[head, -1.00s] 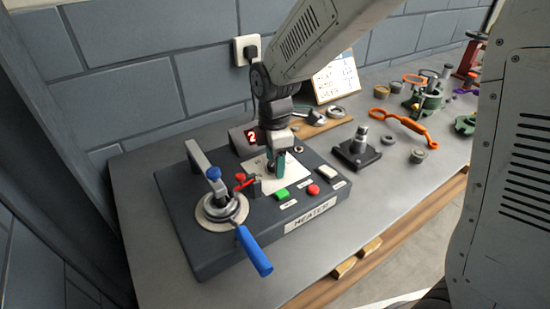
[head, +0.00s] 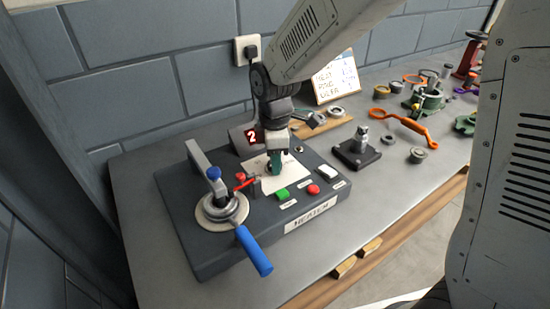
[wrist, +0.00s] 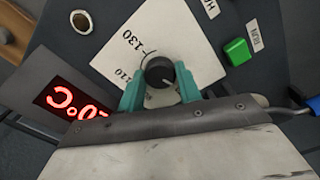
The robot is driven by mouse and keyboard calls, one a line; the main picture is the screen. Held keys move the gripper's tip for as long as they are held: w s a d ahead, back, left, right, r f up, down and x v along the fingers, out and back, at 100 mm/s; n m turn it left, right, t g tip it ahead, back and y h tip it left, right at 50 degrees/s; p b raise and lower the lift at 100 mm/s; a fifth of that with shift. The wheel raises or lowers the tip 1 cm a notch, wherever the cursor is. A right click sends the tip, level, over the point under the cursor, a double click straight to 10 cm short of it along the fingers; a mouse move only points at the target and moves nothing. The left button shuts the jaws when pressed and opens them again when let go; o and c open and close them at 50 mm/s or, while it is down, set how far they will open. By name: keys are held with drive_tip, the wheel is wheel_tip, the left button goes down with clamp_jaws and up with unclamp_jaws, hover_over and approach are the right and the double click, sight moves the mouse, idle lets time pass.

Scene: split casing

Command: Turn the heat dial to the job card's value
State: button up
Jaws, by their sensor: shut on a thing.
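The heat dial (wrist: 160,73) is a dark round knob with a pale pointer line, on a white scale plate (wrist: 120,38) on the heater box (head: 205,262). In the head view my gripper (head: 274,166) stands over the plate and hides the dial. The red display (wrist: 72,103) is partly covered; its full reading cannot be told. The job card (head: 335,78) stands at the back, its writing too small to read.
A blue-handled lever (head: 254,250) and a clamp (head: 212,180) are on the heater's left. Green (head: 282,193), red (head: 313,189) and white (head: 327,173) buttons lie right of my gripper. A black stand (head: 357,152) and orange tool (head: 403,125) lie further right.

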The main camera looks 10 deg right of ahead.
drive_tip(key=m, duration=1.3)
drive_tip(key=shift+m, duration=0.4)
drive_tip(key=m, duration=1.3)
drive_tip(key=shift+m, duration=0.3)
drive_tip(key=shift+r, duration=0.1)
drive_tip(key=o, duration=1)
